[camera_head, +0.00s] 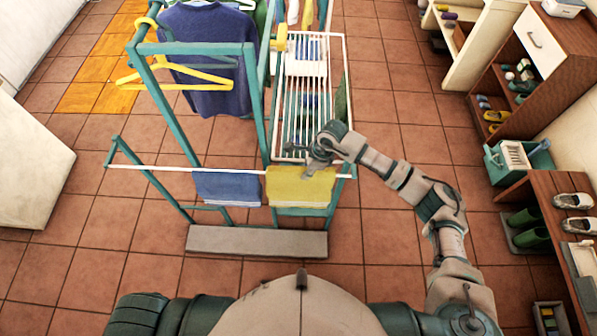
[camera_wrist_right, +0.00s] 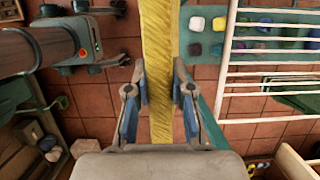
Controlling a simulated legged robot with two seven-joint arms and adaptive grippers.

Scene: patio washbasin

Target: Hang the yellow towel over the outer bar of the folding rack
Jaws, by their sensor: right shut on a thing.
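The yellow towel (camera_head: 300,190) is at the right end of the rack's white outer bar (camera_head: 150,170), beside a blue towel (camera_head: 228,188). Its front face hangs below bar level; I cannot tell how much hangs behind. My right gripper (camera_head: 313,168) is at its top edge, shut on it. In the right wrist view the towel (camera_wrist_right: 160,60) runs as a narrow yellow strip between the two fingers (camera_wrist_right: 161,95). The folding rack (camera_head: 172,105) stands upright with a green frame. My left gripper is not in view.
A navy shirt (camera_head: 208,60) and yellow hangers (camera_head: 178,80) hang on the rack. A white wire shelf (camera_head: 335,100) extends behind the bar. A grey slab (camera_head: 257,241) lies at the rack's foot. Shelves (camera_head: 565,200) with shoes line the right; tiled floor between is clear.

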